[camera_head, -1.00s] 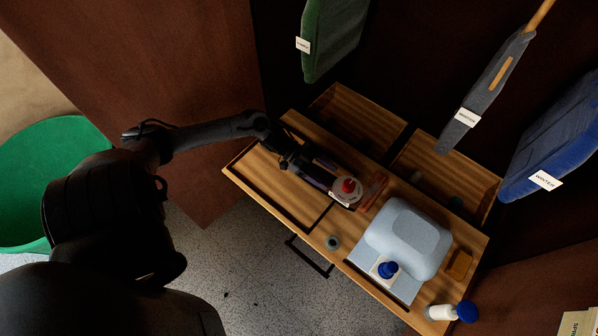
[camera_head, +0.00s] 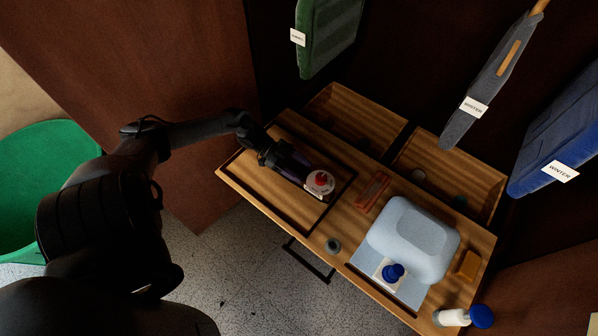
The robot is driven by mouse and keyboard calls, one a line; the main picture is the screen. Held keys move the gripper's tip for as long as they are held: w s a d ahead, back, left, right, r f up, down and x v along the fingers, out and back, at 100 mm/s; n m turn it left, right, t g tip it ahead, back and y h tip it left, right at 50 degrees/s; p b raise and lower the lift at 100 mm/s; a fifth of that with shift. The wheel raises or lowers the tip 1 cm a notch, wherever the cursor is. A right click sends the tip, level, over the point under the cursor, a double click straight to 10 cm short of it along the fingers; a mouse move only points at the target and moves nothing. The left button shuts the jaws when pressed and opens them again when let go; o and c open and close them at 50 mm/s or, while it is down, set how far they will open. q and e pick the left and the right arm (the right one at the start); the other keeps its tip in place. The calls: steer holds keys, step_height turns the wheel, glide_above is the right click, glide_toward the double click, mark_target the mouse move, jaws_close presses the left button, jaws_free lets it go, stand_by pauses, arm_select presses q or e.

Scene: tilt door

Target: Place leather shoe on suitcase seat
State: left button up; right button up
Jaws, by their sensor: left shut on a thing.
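I make out no leather shoe and no suitcase seat in this view. My left gripper (camera_head: 286,163) reaches in from the left over the open wooden drawer (camera_head: 245,180). It is shut on a dark purple object with a round red-and-white end (camera_head: 320,183), which points right and toward the viewer. The object is over the drawer's left recessed section; whether it touches the bottom I cannot tell. The gripper's fingertips are mostly hidden. My right gripper is not in view.
Right of the held object are a reddish-brown item (camera_head: 372,190), a light-blue rounded block (camera_head: 410,238), a blue-capped item (camera_head: 391,272) and a white bottle (camera_head: 452,317). Green (camera_head: 326,35), grey (camera_head: 487,85) and blue (camera_head: 556,135) labelled hangings are above. A green bin (camera_head: 40,165) stands left.

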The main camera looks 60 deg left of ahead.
arm_select(q)
steer(key=shift+f, duration=0.45)
steer(key=shift+f, duration=0.1)
steer(key=o, duration=1.7)
steer(key=shift+c, duration=0.2)
steer(key=shift+p+v, duration=0.35)
steer(key=shift+v, duration=2.4)
